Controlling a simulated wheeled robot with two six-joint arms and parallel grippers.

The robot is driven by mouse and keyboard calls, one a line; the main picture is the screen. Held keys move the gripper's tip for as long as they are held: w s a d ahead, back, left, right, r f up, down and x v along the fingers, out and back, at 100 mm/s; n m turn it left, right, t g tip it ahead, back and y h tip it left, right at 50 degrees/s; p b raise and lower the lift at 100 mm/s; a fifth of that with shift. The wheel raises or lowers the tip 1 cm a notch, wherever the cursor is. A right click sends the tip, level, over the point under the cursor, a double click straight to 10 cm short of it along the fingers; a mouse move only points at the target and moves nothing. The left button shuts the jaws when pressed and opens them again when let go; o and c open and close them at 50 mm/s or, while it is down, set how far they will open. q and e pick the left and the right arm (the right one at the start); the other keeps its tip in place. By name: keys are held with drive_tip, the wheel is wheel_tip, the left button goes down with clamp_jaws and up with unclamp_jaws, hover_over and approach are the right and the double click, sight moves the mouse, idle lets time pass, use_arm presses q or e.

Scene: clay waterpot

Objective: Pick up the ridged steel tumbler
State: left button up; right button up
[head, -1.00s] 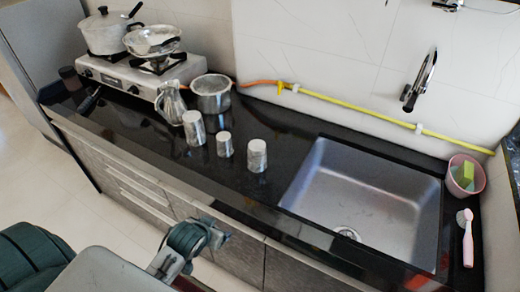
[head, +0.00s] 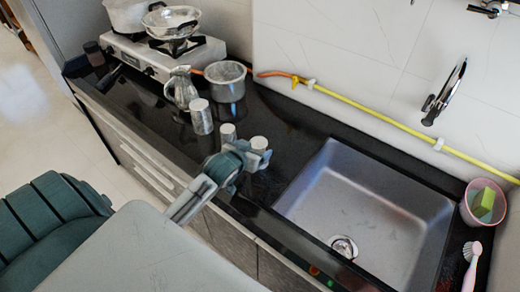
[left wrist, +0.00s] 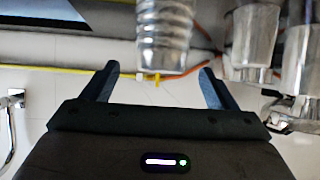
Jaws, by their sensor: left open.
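The ridged steel tumbler (head: 259,143) is the rightmost of three metal cups on the black counter, left of the sink. In the left wrist view the tumbler (left wrist: 163,38) shows its ridges, upside down at the top middle. My left gripper (head: 252,160) is open at the counter's front side, close to the tumbler and partly covering its lower part in the head view. In the left wrist view the fingers of the gripper (left wrist: 158,68) are spread to either side of the tumbler's line, with nothing held. My right gripper does not show.
A middle cup (head: 228,132) and a taller cup (head: 201,117) stand close on the left. A jug (head: 181,88) and a pot (head: 226,82) are behind, near the stove (head: 150,58). The sink (head: 365,205) lies to the right. A yellow hose (head: 385,118) runs along the wall.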

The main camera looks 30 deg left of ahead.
sight(261, 144)
use_arm(q)
drive_tip(key=shift+w+f, duration=0.2)
drive_tip(key=shift+w, duration=0.3)
drive_tip(key=shift+w+f, duration=0.15)
drive_tip(key=shift+w, duration=0.1)
drive_tip(key=shift+w+p, duration=0.3)
drive_tip(key=p+x, duration=0.1)
drive_tip(key=x, duration=0.3)
drive_tip(key=shift+a+f, duration=0.1)
drive_tip(key=shift+a, duration=0.1)
drive_tip(key=shift+w+f, duration=0.2)
drive_tip(key=shift+w, duration=0.05)
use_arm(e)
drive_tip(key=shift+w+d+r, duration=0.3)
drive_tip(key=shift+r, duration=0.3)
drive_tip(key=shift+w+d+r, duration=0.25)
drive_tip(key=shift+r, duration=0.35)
use_arm(q)
drive_tip(key=shift+s, duration=0.1)
drive_tip(key=shift+c, duration=0.2)
